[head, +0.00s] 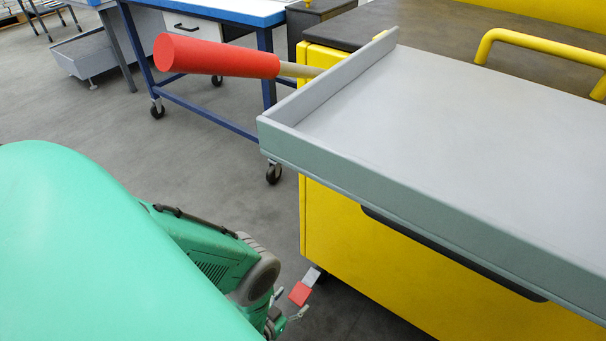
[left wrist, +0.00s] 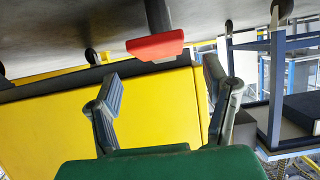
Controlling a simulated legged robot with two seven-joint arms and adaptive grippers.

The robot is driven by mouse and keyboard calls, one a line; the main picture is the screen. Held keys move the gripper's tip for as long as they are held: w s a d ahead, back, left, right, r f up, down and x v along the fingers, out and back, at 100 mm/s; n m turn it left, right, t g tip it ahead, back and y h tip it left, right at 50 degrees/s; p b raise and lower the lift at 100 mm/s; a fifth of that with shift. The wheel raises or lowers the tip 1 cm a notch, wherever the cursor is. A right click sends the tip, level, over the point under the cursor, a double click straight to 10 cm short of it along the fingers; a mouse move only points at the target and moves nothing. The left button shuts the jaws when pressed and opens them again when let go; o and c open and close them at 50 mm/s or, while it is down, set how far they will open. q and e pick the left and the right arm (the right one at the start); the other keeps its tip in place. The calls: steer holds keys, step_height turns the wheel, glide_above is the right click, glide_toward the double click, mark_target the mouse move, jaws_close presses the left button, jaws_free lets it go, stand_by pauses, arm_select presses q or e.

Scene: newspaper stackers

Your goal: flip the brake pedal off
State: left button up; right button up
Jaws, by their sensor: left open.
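The brake pedal (head: 300,293) is a small red plate on a grey arm, low near the floor by the yellow cart's near left corner. In the left wrist view, where the picture looks upside down, the red pedal (left wrist: 155,47) shows ahead of the fingers. My left gripper (head: 287,316) is low beside the pedal in the head view, partly cut off by the bottom edge. In the left wrist view the left gripper (left wrist: 162,82) has its two fingers spread, with nothing between them. Whether a finger touches the pedal is unclear. My right gripper is not in view.
The yellow cart (head: 340,235) carries a grey tray (head: 470,110) that overhangs on the right. A red handle (head: 215,57) sticks out at its left end. A blue wheeled table (head: 210,118) stands behind. Grey floor (head: 90,130) is clear at left.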

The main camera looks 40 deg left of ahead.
mark_target(302, 291)
arm_select(q)
steer(key=b+x, duration=0.1)
steer(key=x, duration=0.3)
steer(key=shift+w+a+f+b, duration=0.15)
steer(key=shift+w+f+b, duration=0.1)
steer(key=shift+f+b, duration=0.1)
steer(key=shift+w, duration=0.65)
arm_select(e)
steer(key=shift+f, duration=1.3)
